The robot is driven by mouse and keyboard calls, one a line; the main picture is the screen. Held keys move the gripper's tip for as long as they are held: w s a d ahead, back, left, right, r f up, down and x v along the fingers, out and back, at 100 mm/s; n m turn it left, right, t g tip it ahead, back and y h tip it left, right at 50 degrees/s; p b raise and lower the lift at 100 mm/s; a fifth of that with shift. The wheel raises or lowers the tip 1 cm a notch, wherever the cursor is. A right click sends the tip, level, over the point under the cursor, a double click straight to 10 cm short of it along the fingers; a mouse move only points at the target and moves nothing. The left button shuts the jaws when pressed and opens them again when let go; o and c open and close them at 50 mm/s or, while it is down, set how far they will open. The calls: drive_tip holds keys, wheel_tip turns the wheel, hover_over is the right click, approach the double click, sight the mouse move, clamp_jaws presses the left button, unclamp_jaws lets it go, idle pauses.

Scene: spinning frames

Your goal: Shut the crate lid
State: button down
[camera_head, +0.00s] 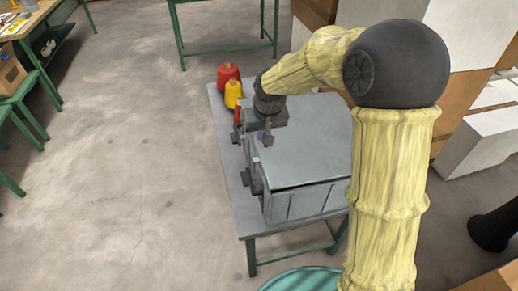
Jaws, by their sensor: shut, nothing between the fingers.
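The grey crate (297,204) stands on a grey-topped table, partly hidden behind my arm. Its flat grey lid (310,150) lies over the top, and a thin dark line shows under its front edge. I cannot tell whether the lid is fully down. My gripper (252,140) is shut and empty, pointing down at the crate's left edge, close to the lid. Whether it touches the lid is unclear. The crate's right side is hidden by my arm.
A red spool-like item (229,73) and a yellow one (233,94) stand at the table's (225,142) back left corner. Stacked boxes (475,90) stand behind on the right. A teal round object (303,280) is at the bottom. The floor on the left is clear.

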sight(257, 160)
drive_tip(key=x, duration=0.5)
drive_tip(key=s+p+x, duration=0.1)
drive_tip(key=x, duration=0.2)
drive_tip(key=shift+d+f, duration=0.1)
drive_tip(key=shift+f, duration=0.35)
drive_tip(key=f+b, duration=0.2)
drive_tip(key=f, duration=0.1)
drive_tip(key=f+b, duration=0.1)
drive_tip(key=b, duration=0.1)
drive_tip(key=shift+s+a+f, duration=0.15)
drive_tip(key=shift+a+f, duration=0.15)
drive_tip(key=shift+f, duration=0.1)
drive_tip(key=shift+s+f, duration=0.1)
drive_tip(key=shift+s, duration=0.15)
drive_tip(key=shift+d+f, duration=0.1)
drive_tip(key=shift+w+r+p, duration=0.1)
drive_tip(key=shift+r+p, duration=0.45)
drive_tip(key=shift+r, duration=0.1)
wheel_tip(257, 160, up, 5)
drive_tip(key=p, duration=0.2)
drive_tip(key=shift+f+p, duration=0.25)
drive_tip(key=shift+p, duration=0.15)
drive_tip(key=a+b+v, duration=0.1)
drive_tip(key=v, duration=0.8)
drive_tip(key=shift+r+b, duration=0.15)
drive_tip(key=shift+b, duration=0.15)
